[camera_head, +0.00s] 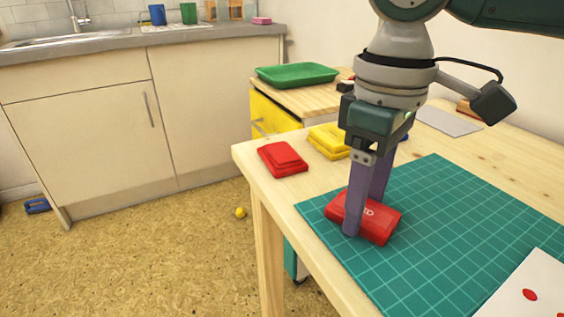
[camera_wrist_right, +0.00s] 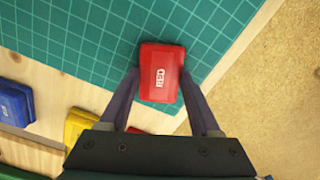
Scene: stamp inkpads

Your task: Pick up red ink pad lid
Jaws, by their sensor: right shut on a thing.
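The red ink pad lid (camera_head: 378,222) is a red block with white lettering at the near-left part of the green cutting mat (camera_head: 455,215). My right gripper (camera_head: 364,212) points down and is shut on the lid, with one finger on each side. The lid (camera_wrist_right: 162,72) sits between both fingertips in the wrist view, its "RED" label showing. I cannot tell whether it rests on the mat or is just above it. The red ink pad (camera_head: 283,160) lies apart near the table's left edge. My left gripper is not in view.
A yellow ink pad (camera_head: 329,143) stands behind the red one, and a blue pad (camera_wrist_right: 14,103) lies beyond it. A white sheet with red marks (camera_head: 530,292) lies at the near right. A green tray (camera_head: 297,75) is on the cabinet behind. Much of the mat is clear.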

